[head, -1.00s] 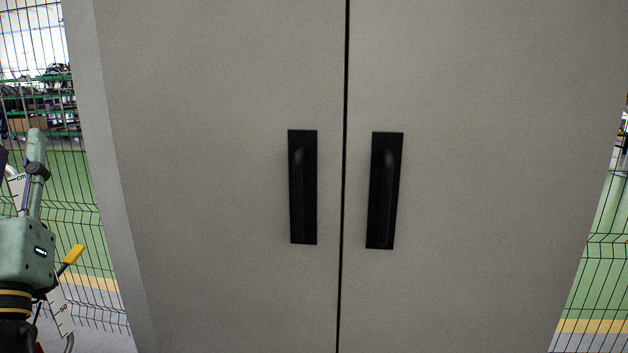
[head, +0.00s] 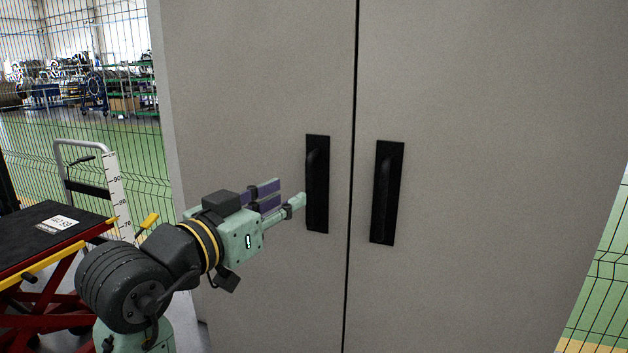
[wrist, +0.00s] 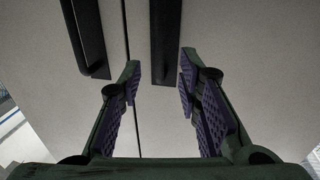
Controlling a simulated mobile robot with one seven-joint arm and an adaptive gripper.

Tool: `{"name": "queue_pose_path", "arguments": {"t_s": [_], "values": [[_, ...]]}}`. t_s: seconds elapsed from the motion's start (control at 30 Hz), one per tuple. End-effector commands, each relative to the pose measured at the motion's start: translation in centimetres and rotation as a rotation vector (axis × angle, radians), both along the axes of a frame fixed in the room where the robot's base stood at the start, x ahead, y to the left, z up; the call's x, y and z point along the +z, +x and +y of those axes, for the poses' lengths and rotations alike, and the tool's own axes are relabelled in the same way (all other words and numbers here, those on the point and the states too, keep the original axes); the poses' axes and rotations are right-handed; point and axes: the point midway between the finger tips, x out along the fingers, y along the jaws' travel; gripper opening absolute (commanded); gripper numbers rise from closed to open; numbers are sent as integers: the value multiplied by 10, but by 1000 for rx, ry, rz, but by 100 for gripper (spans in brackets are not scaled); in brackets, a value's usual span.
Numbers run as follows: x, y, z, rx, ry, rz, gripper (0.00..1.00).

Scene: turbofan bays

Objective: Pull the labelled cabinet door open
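The grey cabinet has a left door (head: 240,90) and a right door (head: 490,120), both shut with a thin dark seam between them. No label shows on either door. The left door has a black upright handle (head: 317,185), the right door another (head: 387,192). My gripper (head: 285,195) is open and empty in front of the left door. In the head view its tips appear just left of the left handle. In the wrist view the fingers (wrist: 160,75) are spread, with the lower end of the right-hand handle (wrist: 165,40) appearing between their tips. Contact is not visible.
A red lift cart (head: 40,235) with a black top stands at the left, beside the cabinet. Wire mesh fencing (head: 600,270) runs behind on both sides. The space before the right door looks clear.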

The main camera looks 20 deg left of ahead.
Motion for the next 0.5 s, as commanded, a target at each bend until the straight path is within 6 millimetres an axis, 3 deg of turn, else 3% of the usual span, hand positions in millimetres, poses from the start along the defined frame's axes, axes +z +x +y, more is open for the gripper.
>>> {"name": "queue_pose_path", "arguments": {"t_s": [0.2, 0.5], "values": [[3, 43, -11, -3, -2, 0, 31], [1, 75, -18, -1, 0, -1, 31]]}}
